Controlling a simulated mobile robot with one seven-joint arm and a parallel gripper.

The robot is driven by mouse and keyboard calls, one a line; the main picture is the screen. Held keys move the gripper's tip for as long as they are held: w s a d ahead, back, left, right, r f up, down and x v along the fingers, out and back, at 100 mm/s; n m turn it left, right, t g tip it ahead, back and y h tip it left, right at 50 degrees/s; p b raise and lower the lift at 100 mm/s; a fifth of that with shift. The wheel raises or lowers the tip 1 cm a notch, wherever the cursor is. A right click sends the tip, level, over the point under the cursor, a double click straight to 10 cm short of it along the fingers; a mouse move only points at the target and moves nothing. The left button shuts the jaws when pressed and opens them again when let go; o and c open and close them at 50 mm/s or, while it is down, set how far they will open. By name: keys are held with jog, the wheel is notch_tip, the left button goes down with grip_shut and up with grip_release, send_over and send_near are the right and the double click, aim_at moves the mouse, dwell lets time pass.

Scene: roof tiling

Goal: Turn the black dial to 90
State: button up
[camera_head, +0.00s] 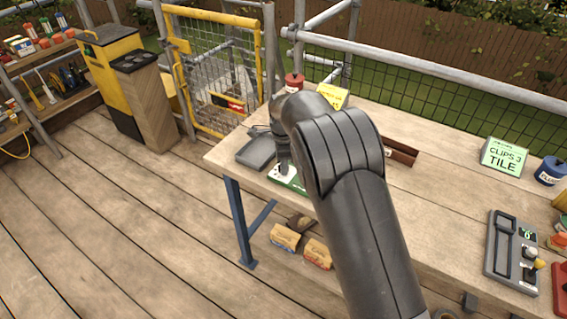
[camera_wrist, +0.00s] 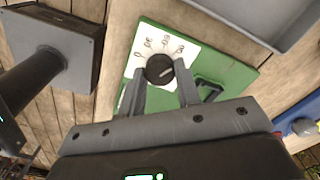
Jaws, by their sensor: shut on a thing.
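The black dial (camera_wrist: 159,69) sits on a white plate (camera_wrist: 140,45) with printed numbers, fixed to a green board (camera_wrist: 232,72). In the wrist view my gripper (camera_wrist: 160,84) has one finger on each side of the dial and is shut on it. A pale pointer line shows on the dial's face, but I cannot tell which number it points to. In the head view my gripper (camera_head: 284,167) points down onto the green board (camera_head: 291,183) near the bench's front edge. My arm hides part of the board, and the dial cannot be made out there.
A dark grey tray (camera_head: 256,152) lies left of the board on the wooden bench. A red can (camera_head: 294,82) and yellow card (camera_head: 334,96) stand behind. A brown tray (camera_head: 401,153), a green sign (camera_head: 504,156) and a grey control panel (camera_head: 512,252) are to the right.

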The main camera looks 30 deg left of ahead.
jog(key=o, duration=1)
jog(key=shift+c, duration=0.2)
jog(key=shift+r, duration=0.1)
notch_tip(320, 180, up, 11)
jog(key=shift+f, duration=0.2)
